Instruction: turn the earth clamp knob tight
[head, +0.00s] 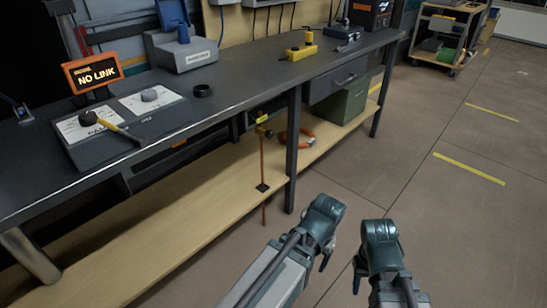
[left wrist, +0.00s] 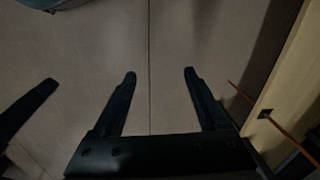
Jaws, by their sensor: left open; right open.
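A slim copper-orange rod (head: 264,160) stands upright by the bench's front edge and passes a small black plate on the lower shelf.
The dark bench (head: 240,82) carries a NO LINK display (head: 95,73), a dial box (head: 125,122) and a yellow block (head: 301,52). A bench leg (head: 292,150) stands close right of the rod. A green box (head: 343,104) sits on the shelf.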

